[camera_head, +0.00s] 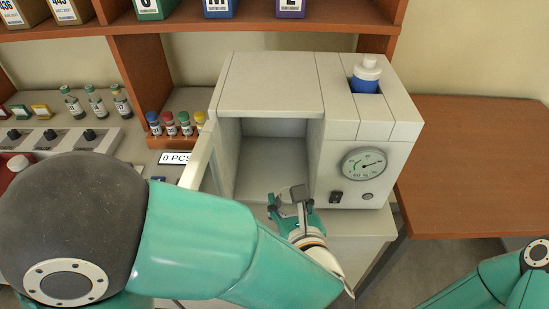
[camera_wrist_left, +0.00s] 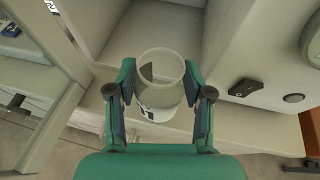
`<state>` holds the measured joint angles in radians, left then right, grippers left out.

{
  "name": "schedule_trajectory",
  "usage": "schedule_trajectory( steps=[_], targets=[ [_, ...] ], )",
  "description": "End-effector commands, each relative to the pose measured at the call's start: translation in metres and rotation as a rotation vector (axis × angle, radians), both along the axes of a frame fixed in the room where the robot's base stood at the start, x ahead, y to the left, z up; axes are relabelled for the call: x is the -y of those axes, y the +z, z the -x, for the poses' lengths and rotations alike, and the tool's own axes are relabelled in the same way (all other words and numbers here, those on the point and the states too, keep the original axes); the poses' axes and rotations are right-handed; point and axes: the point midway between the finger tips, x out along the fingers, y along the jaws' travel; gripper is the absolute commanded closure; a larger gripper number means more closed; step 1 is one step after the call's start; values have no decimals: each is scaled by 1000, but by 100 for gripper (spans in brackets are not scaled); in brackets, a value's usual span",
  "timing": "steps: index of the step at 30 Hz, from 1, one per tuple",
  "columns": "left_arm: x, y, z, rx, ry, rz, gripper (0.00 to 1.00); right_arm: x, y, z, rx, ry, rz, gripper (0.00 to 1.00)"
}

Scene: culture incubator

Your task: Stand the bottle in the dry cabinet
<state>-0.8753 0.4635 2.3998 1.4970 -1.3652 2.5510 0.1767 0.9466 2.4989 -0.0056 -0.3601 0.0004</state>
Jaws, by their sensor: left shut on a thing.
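My left gripper (camera_head: 290,200) is in front of the open chamber of the white cabinet (camera_head: 270,85). In the left wrist view the gripper (camera_wrist_left: 160,100) is shut on a clear round bottle (camera_wrist_left: 162,68) with a white label low on its side. The bottle looks roughly upright, with its round top toward the camera. In the head view the bottle is mostly hidden by the gripper. The cabinet's door (camera_head: 197,155) stands open on the left side. The chamber floor (camera_head: 262,178) looks bare. My right gripper is not in view.
A blue bottle with a white cap (camera_head: 366,75) sits in a well on the cabinet's top right. A dial (camera_head: 364,163) is on the right front panel. Small coloured-cap vials (camera_head: 170,124) stand left of the cabinet. The brown table (camera_head: 475,165) at right is clear.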

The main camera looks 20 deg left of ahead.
Motion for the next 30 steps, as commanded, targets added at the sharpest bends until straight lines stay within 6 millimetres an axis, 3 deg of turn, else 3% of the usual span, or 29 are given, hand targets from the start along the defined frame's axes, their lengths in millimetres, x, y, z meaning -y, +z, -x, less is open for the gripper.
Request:
schedule_trajectory(
  steps=[15,23,30],
  targets=[
    [-56,2,-103,-3,5,-1,74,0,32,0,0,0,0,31],
    [-65,1,-123,-1,2,0,74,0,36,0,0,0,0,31],
    [-82,2,-155,-1,3,0,74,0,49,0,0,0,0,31]
  ],
)
